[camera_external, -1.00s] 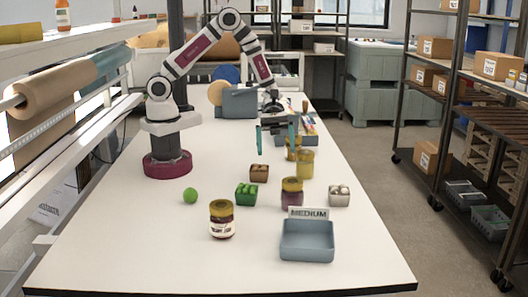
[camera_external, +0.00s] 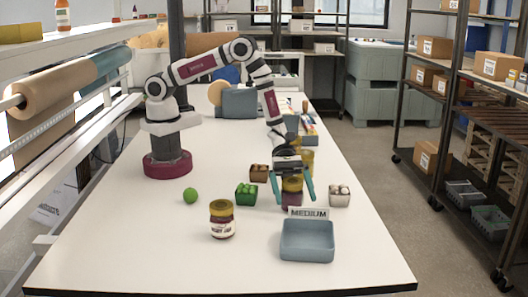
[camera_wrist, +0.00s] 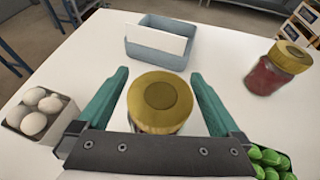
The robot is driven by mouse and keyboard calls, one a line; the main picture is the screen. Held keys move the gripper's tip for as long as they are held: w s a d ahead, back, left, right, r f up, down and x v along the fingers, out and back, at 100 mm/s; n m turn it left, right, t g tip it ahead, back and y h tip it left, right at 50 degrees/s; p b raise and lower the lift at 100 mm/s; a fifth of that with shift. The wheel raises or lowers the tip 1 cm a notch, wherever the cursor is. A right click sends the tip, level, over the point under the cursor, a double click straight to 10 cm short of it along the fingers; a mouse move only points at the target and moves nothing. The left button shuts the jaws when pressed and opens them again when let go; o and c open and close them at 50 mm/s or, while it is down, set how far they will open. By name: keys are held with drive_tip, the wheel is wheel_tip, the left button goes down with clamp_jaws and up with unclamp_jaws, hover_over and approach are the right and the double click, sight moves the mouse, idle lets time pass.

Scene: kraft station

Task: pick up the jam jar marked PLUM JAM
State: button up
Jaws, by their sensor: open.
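A jar with a gold lid and dark purple contents (camera_external: 292,200) stands on the white table behind the blue-grey bin. My gripper (camera_external: 292,200) is open, with its teal fingers on either side of this jar. In the wrist view the gold lid (camera_wrist: 160,102) lies between the fingers, with gaps at both sides. The jar's label is hidden there and too small to read outside. Another gold-lidded jar with dark red contents and a pale label (camera_external: 222,220) stands at the front left. It also shows at the right of the wrist view (camera_wrist: 276,70).
A blue-grey bin (camera_external: 307,254) with a MEDIUM sign is in front. A box of eggs (camera_external: 339,196) stands to the right of the jar, a box of green items (camera_external: 246,195) to its left. A green ball (camera_external: 190,196) lies further left. The front left table is clear.

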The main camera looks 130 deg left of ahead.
clamp_jaws()
idle(0.4)
